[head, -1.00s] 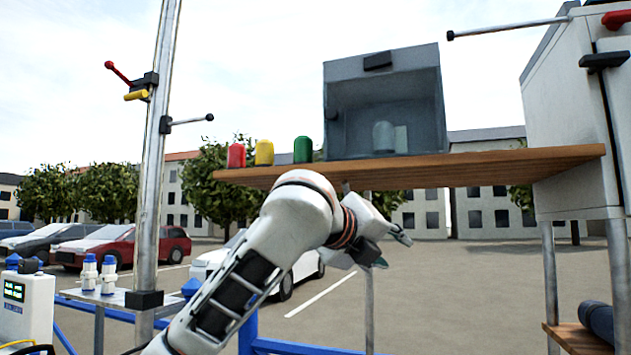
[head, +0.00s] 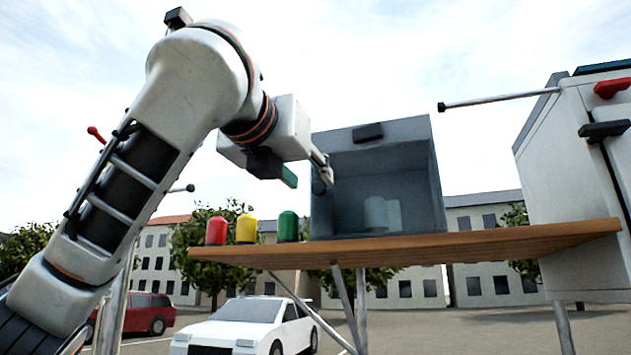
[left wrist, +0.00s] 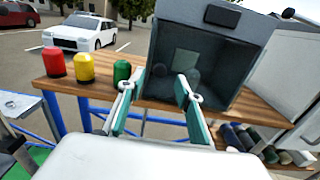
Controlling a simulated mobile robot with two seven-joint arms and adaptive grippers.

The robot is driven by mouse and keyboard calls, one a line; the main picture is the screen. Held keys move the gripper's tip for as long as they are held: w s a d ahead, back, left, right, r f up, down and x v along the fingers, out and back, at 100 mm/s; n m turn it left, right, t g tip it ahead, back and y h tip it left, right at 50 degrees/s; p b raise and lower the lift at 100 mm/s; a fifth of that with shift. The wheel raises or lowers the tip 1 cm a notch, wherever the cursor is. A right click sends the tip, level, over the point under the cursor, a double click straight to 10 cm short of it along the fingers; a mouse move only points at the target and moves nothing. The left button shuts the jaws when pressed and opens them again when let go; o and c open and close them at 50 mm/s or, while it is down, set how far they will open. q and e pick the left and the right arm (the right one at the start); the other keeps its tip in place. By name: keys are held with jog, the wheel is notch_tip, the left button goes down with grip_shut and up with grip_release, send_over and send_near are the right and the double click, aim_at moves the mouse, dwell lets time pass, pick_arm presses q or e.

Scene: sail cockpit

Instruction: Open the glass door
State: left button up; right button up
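The grey box with the glass door (head: 385,170) stands on the wooden shelf. Its bluish glass front looks shut, with pale objects dimly visible behind it. The box also shows in the left wrist view (left wrist: 222,14), tilted, with its front toward the camera. My left gripper (head: 322,170) is at the left edge of the glass front in the head view. In the left wrist view its two fingers (left wrist: 157,84) are apart, with nothing clearly between them, in front of the box's lower left part. I cannot tell whether they touch the door. My right gripper is not in view.
Red (head: 216,231), yellow (head: 246,229) and green (head: 288,227) domed pieces stand on the wooden shelf (head: 430,246), left of the box. A white cabinet (head: 570,170) with a black handle and red lever stands at right. A thin rod (head: 500,98) sticks out toward the box.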

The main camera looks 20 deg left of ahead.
aim_at(317, 186)
pick_arm(q)
jog(key=w+p, duration=0.1)
jog(key=w, duration=0.4)
jog(key=shift+d, duration=0.1)
grip_shut()
